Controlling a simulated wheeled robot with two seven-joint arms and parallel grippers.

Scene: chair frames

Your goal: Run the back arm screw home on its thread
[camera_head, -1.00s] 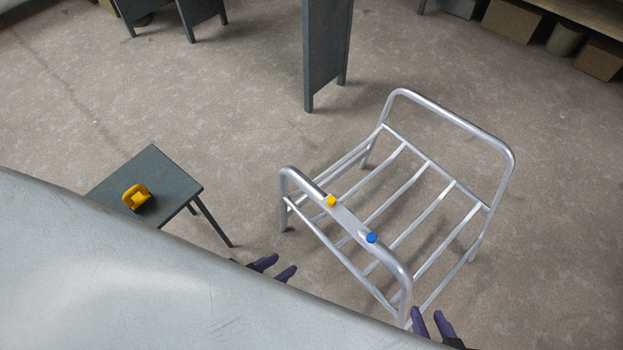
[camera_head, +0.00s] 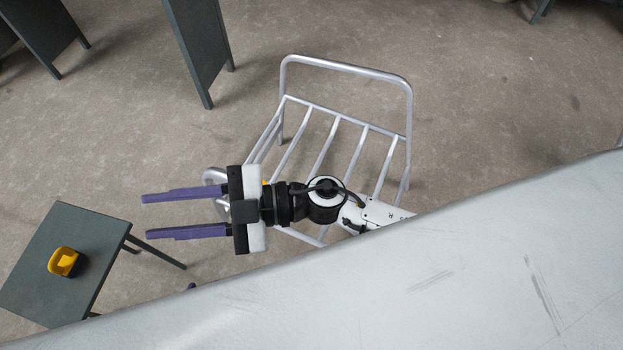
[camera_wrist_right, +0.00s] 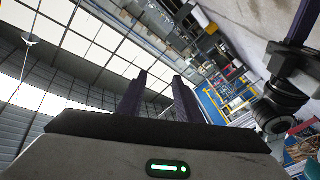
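The silver tubular chair frame (camera_head: 345,67) stands on the floor in the head view. Its near arm is mostly hidden behind my right arm. A sliver of a yellow screw head (camera_head: 265,183) shows beside my right gripper's body; the blue screw head is hidden. My right gripper (camera_head: 144,217) is over the near arm, its purple fingers parallel, apart and empty, pointing left. The fingers also show apart in the right wrist view (camera_wrist_right: 160,85), against the ceiling.
A dark green table (camera_head: 38,285) at the lower left holds a yellow tool-like object (camera_head: 63,262). Dark green panels (camera_head: 200,45) stand at the back. Open floor lies between them and the chair. The lower right of the head view is blocked.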

